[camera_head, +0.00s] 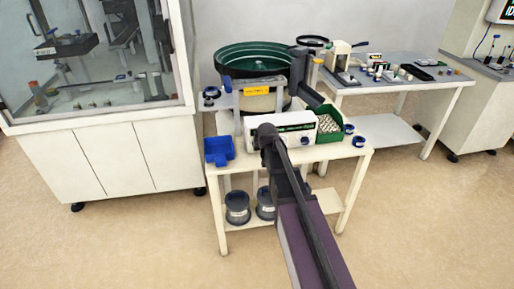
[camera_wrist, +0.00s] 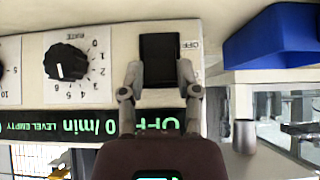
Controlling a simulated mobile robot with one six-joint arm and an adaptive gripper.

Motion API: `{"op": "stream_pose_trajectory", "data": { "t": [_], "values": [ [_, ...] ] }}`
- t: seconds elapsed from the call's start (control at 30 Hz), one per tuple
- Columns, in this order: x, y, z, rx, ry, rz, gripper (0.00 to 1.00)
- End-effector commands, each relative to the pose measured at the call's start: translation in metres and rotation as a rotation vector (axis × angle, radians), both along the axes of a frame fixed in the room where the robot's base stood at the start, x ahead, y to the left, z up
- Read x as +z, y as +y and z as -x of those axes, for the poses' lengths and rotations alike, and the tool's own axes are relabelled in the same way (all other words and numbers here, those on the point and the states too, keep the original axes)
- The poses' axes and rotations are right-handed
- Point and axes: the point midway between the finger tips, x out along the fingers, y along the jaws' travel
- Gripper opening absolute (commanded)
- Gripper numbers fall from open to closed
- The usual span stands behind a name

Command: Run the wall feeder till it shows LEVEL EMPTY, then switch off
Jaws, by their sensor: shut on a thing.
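The feeder's green bowl (camera_head: 252,52) stands on the cream bench, with its white control box (camera_head: 305,129) in front. The wrist view shows the panel upside down. Its display (camera_wrist: 75,122) reads OFF, 0/min and LEVEL EMPTY, partly hidden by my gripper. A black dial (camera_wrist: 66,61) points near 5 to 6. My gripper (camera_wrist: 160,73) has its fingers on both sides of the black rocker switch (camera_wrist: 159,50) and is shut on it. In the head view, my arm hides the gripper and part of the control box.
A green box of small parts (camera_head: 330,137) stands right of the control box, and a blue bin (camera_head: 218,150) left of it. Spools (camera_head: 237,207) sit on the lower shelf. A glazed cabinet (camera_head: 100,140) stands left, and a table (camera_head: 445,86) with small items right.

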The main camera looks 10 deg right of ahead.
Motion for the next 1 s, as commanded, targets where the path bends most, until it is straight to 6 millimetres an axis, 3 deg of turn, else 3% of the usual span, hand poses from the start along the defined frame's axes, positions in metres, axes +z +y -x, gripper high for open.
{"op": "stream_pose_trajectory", "data": {
  "t": [0.47, 0.5, 0.6, 1.0],
  "values": [
    [-0.0011, 0.0001, 0.0012, 0.0, -0.067, -0.001, 0.0],
    [-0.001, 0.0001, 0.0011, 0.0, -0.067, -0.001, 0.46],
    [-0.001, 0.0, 0.0011, 0.0, -0.067, -0.001, 0.75],
    [-0.001, -0.0003, 0.0018, 0.0, -0.065, 0.0, 0.77]
  ]
}}
